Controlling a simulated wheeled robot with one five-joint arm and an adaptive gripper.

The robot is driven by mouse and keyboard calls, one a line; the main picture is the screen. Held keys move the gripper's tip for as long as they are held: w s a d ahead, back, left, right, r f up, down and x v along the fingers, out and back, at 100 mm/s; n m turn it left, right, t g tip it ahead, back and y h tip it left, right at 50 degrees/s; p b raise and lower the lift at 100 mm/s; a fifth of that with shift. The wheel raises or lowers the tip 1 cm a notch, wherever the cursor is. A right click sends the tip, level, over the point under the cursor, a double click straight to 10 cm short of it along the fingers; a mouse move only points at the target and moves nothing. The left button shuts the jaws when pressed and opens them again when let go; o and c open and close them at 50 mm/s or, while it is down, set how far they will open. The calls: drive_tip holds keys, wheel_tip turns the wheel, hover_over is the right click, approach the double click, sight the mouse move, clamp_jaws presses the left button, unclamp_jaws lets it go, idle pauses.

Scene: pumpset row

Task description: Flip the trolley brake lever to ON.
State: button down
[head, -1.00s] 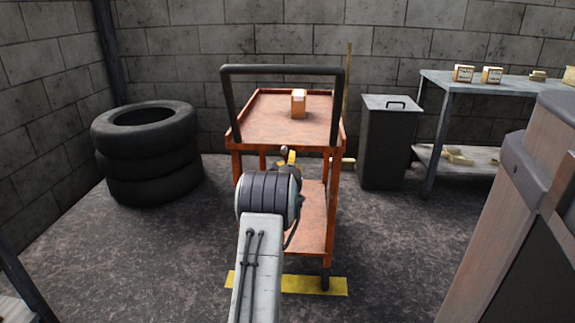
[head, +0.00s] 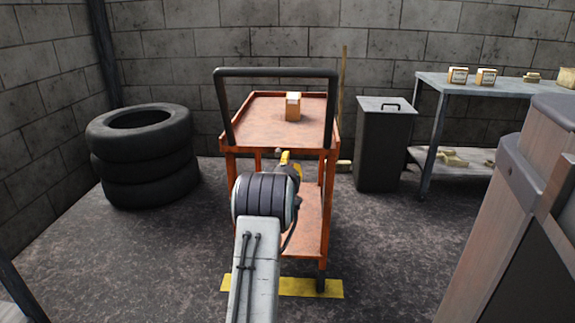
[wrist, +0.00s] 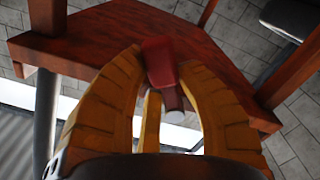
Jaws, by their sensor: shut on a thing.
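The orange trolley (head: 262,130) stands ahead with its dark handle bar towards me. My gripper (wrist: 172,85) has yellow fingers, one on each side of a short red piece with a grey rod end, which I take to be the brake lever (wrist: 160,62). The fingers are closed on it, beneath a reddish trolley surface. In the head view my gripper's yellow part (head: 287,158) shows just below the top tray, mostly hidden behind my wrist. The lever cannot be made out clearly there, and no ON marking is readable.
A small box (head: 293,106) sits on the top tray. Stacked tyres (head: 140,160) stand left. A grey bin (head: 384,150) and a metal table (head: 455,85) with boxes stand right. A large cabinet-like body (head: 510,230) is close at right.

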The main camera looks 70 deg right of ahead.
drive_tip(key=shift+r, duration=0.25)
drive_tip(key=c, duration=0.8)
unclamp_jaws()
drive_tip(key=shift+f, duration=0.15)
drive_tip(key=shift+v, duration=5.95)
